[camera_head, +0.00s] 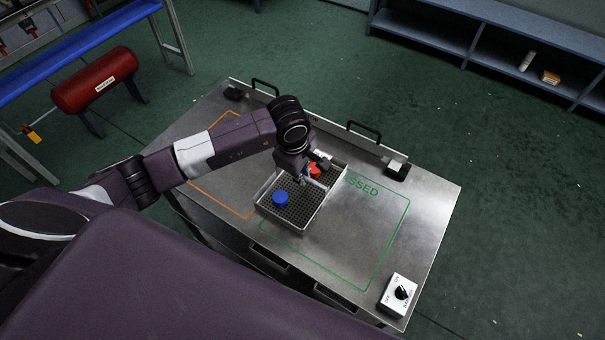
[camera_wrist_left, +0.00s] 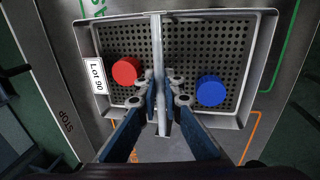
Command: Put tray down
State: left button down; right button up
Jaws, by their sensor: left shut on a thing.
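The tray (camera_head: 300,212) is a shallow metal one with a perforated floor. It is over the table, between the orange and green outlines and partly over the green one; I cannot tell whether it touches the tabletop. It holds a blue round piece (camera_head: 280,197) and a red round piece (camera_head: 314,169). My left gripper (camera_head: 314,178) reaches down at the tray. In the left wrist view its fingers (camera_wrist_left: 164,100) are shut on the tray's upright middle bar (camera_wrist_left: 157,50), with red on the left and blue on the right. My right gripper is not in view.
The steel table (camera_head: 435,205) has a green outlined area (camera_head: 378,235), mostly clear, and an orange outline (camera_head: 219,199). A knob box (camera_head: 399,293) stands at the near right corner. Black handles (camera_head: 365,130) line the back edge. A "Lot 90" label (camera_wrist_left: 97,75) is on the tray's side.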

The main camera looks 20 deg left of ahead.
aim_at(298, 195)
pick_arm(q)
jog(key=c, duration=2.1)
grip_release()
jog(key=r, duration=0.4)
jog(key=s+r+b, duration=0.1)
jog(key=r, duration=0.3)
jog(key=s+r+b, duration=0.1)
jog(key=r, duration=0.3)
jog(key=shift+s+a, duration=0.15)
jog(key=shift+f, duration=0.1)
